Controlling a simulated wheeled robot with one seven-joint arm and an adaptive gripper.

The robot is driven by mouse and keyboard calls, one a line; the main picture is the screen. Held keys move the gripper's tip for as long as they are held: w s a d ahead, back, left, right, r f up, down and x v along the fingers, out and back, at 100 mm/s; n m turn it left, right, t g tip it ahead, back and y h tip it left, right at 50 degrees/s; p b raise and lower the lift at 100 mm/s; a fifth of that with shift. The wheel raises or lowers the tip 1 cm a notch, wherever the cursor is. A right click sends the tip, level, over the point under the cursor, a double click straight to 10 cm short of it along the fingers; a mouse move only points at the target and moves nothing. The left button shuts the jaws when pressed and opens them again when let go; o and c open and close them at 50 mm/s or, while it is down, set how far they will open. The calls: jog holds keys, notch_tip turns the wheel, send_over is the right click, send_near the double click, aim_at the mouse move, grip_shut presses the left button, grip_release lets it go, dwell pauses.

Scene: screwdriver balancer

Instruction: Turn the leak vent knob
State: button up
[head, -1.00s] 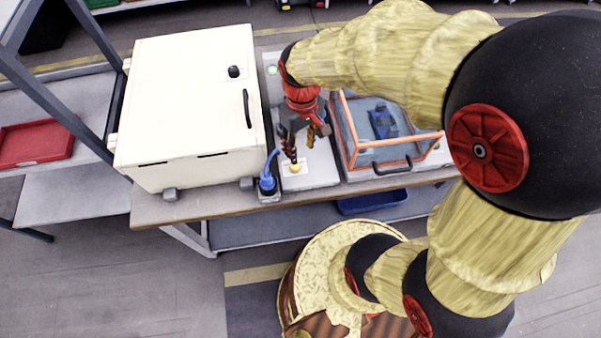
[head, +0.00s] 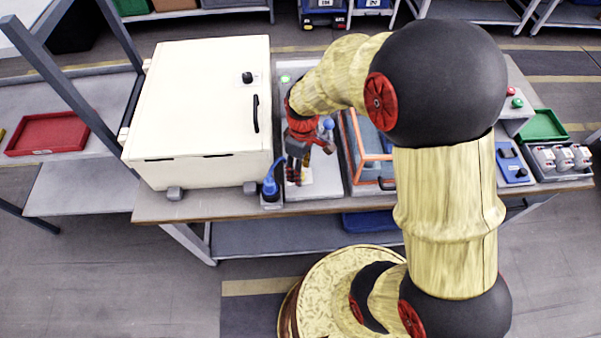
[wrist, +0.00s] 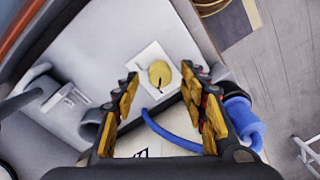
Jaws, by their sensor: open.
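A round yellow knob (wrist: 160,75) with a dark pointer mark sits on a white square plate, seen in the wrist view. It is likely the leak vent knob; I can read no label on it. My gripper (wrist: 160,72) is open and empty, its two yellow and black fingers pointing towards the knob, one to each side of it in the picture. I cannot tell the height gap between them. In the head view my gripper (head: 294,178) is over the light panel (head: 322,184) on the bench, and it hides the knob.
A blue fitting (head: 270,190) with a blue hose stands close to the left of my gripper; it also shows in the wrist view (wrist: 240,120). Left of it is a large white box (head: 200,110). An orange-framed case (head: 357,145) stands to the right.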

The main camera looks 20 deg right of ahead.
jog(key=shift+f, duration=0.75)
jog(key=c, duration=0.3)
jog(key=c, duration=0.8)
grip_shut()
